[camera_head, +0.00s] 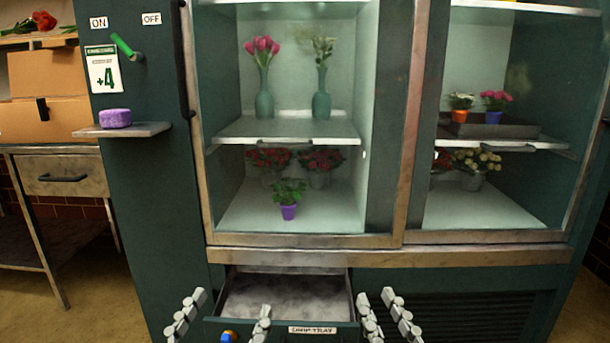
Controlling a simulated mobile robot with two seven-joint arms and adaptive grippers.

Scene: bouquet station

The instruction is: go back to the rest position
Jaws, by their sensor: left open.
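My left gripper (232,303) is at the bottom of the view, in front of the pulled-out drip tray drawer (285,299). My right gripper (376,296) is to the right of the drawer's front corner. Its fingers are closer together, but a gap shows between them and nothing is seen in it. Both arms behind the fingers are out of view.
A dark green flower cooler (150,220) fills the middle, with vases and potted flowers on its shelves. A purple sponge (115,118) lies on a small side shelf (150,129). A workbench (62,176) with cardboard boxes (47,73) stands at left. The drawer juts out.

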